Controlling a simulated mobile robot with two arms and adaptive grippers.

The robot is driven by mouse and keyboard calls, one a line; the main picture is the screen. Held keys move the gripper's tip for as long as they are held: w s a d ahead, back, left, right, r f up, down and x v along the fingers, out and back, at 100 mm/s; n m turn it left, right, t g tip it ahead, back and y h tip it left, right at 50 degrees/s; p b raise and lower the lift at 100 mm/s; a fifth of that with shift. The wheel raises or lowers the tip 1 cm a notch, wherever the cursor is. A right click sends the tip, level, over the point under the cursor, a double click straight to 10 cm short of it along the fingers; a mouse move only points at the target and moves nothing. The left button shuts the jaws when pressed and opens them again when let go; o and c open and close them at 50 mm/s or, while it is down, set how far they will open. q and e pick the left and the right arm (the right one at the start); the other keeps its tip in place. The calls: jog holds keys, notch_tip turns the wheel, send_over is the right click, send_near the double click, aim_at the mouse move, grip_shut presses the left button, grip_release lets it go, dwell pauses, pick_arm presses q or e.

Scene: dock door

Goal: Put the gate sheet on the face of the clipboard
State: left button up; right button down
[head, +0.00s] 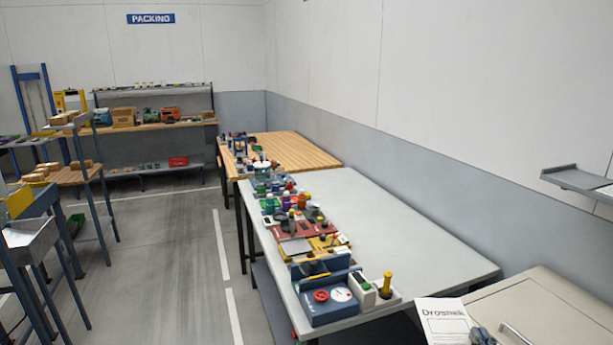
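A white sheet (441,318) headed "Drosnek", with a printed box below the heading, shows at the bottom edge right of centre. I take it for the gate sheet; its lower part is cut off. My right gripper (480,336), dark grey, is at the sheet's lower right edge and appears shut on it, though its fingertips are small and partly out of frame. My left gripper is not in view. I cannot pick out the clipboard for certain in this view.
A grey-topped table (410,240) holds a row of coloured devices along its left side; its right side is bare. A beige cabinet (555,305) with a handle stands at the lower right. A grey wall shelf (575,178) juts out above it. A wooden table (300,148) stands beyond.

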jog(key=s+a+f+n+y+b, duration=0.1)
jog(key=s+a+f+b, duration=0.2)
jog(key=s+a+f, duration=0.6)
jog(key=s+a, duration=0.2)
jog(key=shift+s+a+y+b, duration=0.3)
jog(key=shift+a, duration=0.1)
jog(key=shift+f, duration=0.1)
dwell(0.6)
